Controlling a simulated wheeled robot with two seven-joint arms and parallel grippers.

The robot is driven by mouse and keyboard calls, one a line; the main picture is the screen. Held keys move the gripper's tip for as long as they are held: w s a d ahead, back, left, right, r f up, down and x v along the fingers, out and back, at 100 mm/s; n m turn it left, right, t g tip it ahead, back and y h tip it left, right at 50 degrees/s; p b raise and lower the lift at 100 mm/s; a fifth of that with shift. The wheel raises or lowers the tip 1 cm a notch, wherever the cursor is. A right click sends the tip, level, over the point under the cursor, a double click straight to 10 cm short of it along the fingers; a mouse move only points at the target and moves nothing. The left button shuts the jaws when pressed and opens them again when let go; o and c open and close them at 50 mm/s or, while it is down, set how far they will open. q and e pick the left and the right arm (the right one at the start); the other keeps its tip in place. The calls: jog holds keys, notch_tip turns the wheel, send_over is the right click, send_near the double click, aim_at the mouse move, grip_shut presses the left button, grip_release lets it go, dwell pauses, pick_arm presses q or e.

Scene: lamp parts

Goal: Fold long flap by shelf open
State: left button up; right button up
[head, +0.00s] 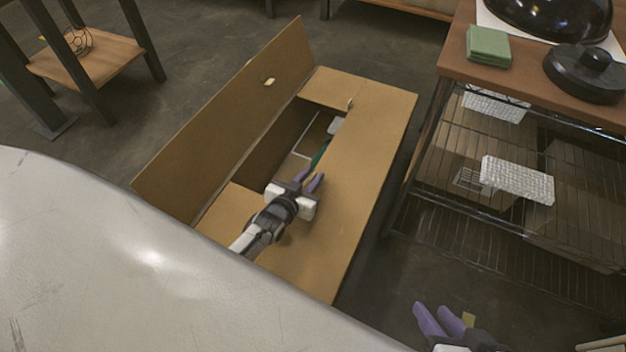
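A large open-topped cardboard box sits on the floor. Its long flap by the shelf (361,155) lies nearly flat over the right part of the opening. The opposite long flap (235,110) stands up, tilted outward to the left. The short end flaps, far (330,88) and near (228,207), lie flat, partly under the shelf-side flap. My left gripper (311,179) is over the opening at the inner edge of the shelf-side flap, fingers apart; whether the edge is between them is unclear. My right gripper (438,312) is open and empty, low right, apart from the box.
A wire shelf (450,215) with a wooden top (455,62) stands right of the box, leaving a narrow floor gap. It holds a white woven basket (517,180), green cloths (488,46) and a black round object (585,75). A white surface (110,265) fills the lower left.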

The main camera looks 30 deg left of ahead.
pick_arm(q)
jog(key=shift+w+f, duration=0.25)
jog(key=shift+w, duration=0.35)
grip_shut()
dwell(1.1)
